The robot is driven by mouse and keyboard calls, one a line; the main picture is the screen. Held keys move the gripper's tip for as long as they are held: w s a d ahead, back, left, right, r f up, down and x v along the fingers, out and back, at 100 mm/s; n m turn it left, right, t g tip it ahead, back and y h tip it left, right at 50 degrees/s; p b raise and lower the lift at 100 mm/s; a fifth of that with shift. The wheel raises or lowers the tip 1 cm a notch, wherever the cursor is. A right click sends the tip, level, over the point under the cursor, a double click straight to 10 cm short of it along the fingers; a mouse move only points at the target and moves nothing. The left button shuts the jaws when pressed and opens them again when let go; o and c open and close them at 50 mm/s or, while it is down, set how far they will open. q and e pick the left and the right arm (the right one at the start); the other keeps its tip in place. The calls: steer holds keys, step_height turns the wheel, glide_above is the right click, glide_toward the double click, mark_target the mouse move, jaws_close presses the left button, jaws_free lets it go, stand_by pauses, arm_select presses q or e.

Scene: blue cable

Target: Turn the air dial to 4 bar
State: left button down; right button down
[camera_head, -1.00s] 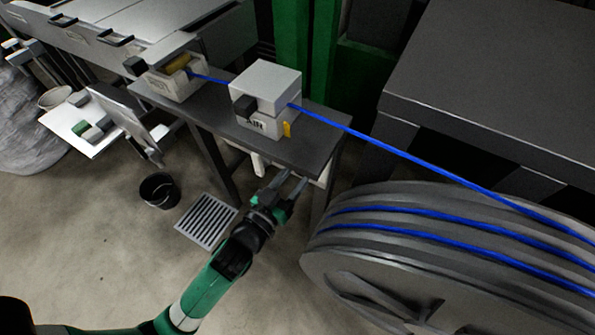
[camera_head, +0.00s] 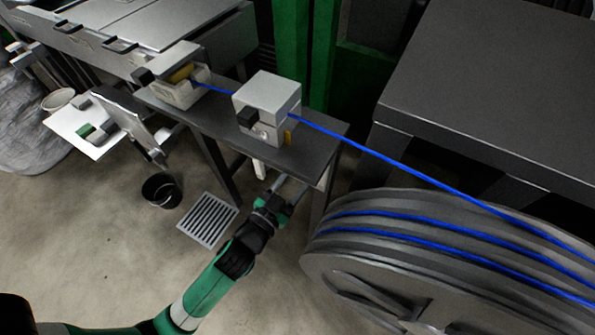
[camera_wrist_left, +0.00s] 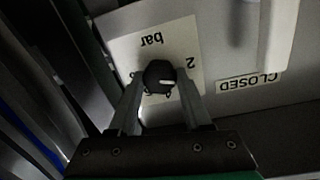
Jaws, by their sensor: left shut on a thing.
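The air dial is a small round black knob (camera_wrist_left: 159,76) with a white mark, on a pale plate (camera_wrist_left: 125,48) that reads "bar" and "2" upside down in the left wrist view. The white mark points toward the right of that view. Other figures near the knob are partly covered by the fingers. My left gripper (camera_wrist_left: 157,98) is shut on the knob, one finger on each side. In the head view my left gripper (camera_head: 288,186) is at the front edge of the dark bench, and the dial is hidden there. My right gripper is not in view.
A grey box (camera_head: 268,92) with a blue cable (camera_head: 400,159) stands on the dark bench (camera_head: 213,116), above my gripper. A large cable reel (camera_head: 345,258) stands close on the right. A "CLOSED" label (camera_wrist_left: 248,79) is beside the dial plate. A black bucket (camera_head: 160,191) stands on the floor.

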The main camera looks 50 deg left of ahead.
arm_select(q)
steer(key=shift+d+m+g+y+p, duration=0.2)
steer(key=shift+m+p, duration=1.15)
steer(key=shift+m, duration=1.95)
steer(key=shift+a+m+g+y+p, duration=0.1)
steer(key=shift+m+g+p, duration=0.2)
steer(key=shift+m+p, duration=2.05)
steer(key=shift+m+b, duration=1)
steer(key=shift+m, duration=0.05)
steer(key=shift+c, duration=1.7)
jaws_free()
